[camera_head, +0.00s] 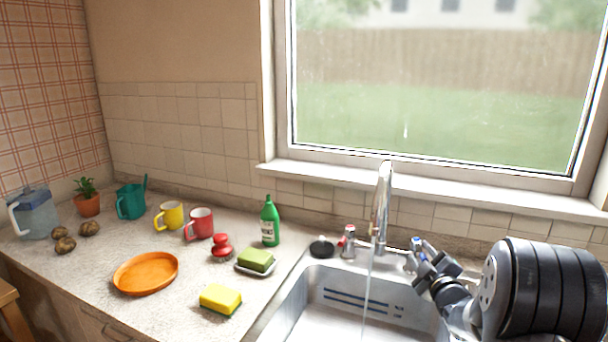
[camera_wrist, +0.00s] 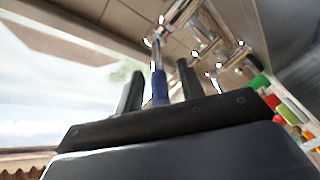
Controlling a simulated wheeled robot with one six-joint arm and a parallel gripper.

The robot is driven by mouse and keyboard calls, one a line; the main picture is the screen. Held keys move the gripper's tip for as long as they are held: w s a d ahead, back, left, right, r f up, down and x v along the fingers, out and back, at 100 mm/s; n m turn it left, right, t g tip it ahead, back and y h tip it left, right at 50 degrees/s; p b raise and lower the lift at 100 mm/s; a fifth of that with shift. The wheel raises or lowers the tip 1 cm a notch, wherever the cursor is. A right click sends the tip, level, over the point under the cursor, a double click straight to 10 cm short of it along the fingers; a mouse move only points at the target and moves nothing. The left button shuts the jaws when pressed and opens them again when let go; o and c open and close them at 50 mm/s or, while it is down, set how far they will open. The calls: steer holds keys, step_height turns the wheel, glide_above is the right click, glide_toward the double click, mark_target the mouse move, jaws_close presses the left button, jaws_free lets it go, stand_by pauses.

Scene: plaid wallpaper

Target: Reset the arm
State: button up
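My gripper (camera_head: 421,254) is at the right of the picture, over the back edge of the sink near the faucet (camera_head: 382,205). In the wrist view my gripper (camera_wrist: 160,68) has its two dark fingers standing apart. A blue-marked tap handle (camera_head: 415,243) is right by the fingertips. In the wrist view a blue upright piece (camera_wrist: 159,86) shows in the gap between the fingers; I cannot tell whether they touch it. My arm reaches in from the right edge.
Water runs from the faucet into the sink (camera_head: 290,308). A red-marked tap (camera_head: 348,241) and a black stopper (camera_head: 321,247) are left of the faucet. A green bottle (camera_head: 270,222), sponges, mugs and an orange plate (camera_head: 146,274) stand on the left counter. A window is behind.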

steer(key=shift+s+a+r+m+h, duration=0.15)
steer(key=shift+a+m+h, duration=0.15)
steer(key=shift+a+h, duration=0.15)
steer(key=shift+m+h+p, duration=0.3)
steer(key=shift+h+p, duration=0.05)
steer(key=shift+a+h, duration=0.15)
steer(key=shift+h, duration=0.15)
steer(key=shift+d, duration=0.2)
